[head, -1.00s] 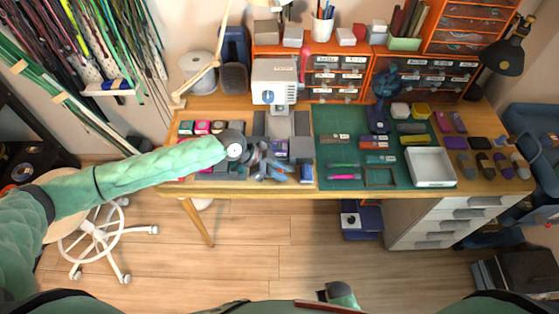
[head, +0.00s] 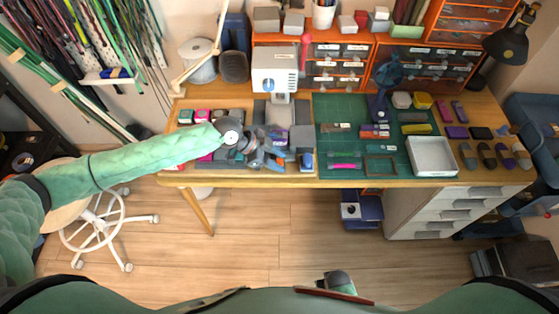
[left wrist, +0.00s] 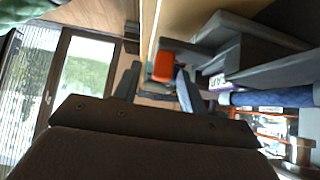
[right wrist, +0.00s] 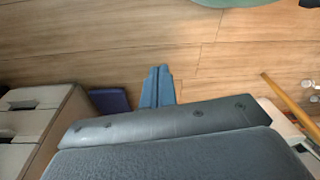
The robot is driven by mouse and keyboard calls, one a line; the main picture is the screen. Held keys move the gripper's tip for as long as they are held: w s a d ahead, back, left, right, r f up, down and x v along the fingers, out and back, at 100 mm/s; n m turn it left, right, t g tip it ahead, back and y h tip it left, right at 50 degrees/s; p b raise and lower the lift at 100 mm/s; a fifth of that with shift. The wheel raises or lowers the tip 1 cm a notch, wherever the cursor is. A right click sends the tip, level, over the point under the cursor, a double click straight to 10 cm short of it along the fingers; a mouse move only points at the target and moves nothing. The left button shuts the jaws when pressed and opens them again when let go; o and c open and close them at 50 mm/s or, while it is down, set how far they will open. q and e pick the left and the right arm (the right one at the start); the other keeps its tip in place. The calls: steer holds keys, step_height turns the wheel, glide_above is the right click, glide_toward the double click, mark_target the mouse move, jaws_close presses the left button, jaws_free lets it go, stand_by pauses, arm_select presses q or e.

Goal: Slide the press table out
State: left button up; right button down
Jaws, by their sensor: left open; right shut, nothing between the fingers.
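The white press (head: 274,72) stands at the back of the desk, left of the green mat. Its grey press table (head: 278,114) lies below and in front of the head, between darker grey side parts. My left gripper (head: 274,156) is over the desk's front edge, in front of the press table. In the left wrist view its two fingers (left wrist: 158,88) are apart, with an orange-red piece showing beyond them. I cannot tell whether they touch anything. My right gripper (right wrist: 157,86) is shut and empty, above the floor in the right wrist view.
A green mat (head: 345,110) with small tools and a white tray (head: 431,157) lies to the right. Coloured spools (head: 203,116) sit left of the press, partly behind my left arm. The floor before the desk is open.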

arm_select(q)
steer(key=b+v, duration=0.2)
steer(key=v, duration=0.4)
steer(key=shift+a+r, duration=0.2)
steer(key=shift+a, duration=0.1)
arm_select(e)
step_height(320, 180, up, 8)
steer(key=w+a, duration=0.1)
steer(key=shift+w+a, duration=0.25)
steer(key=shift+w, duration=0.1)
steer(key=shift+a, duration=0.1)
arm_select(q)
steer(key=shift+s+d, duration=0.1)
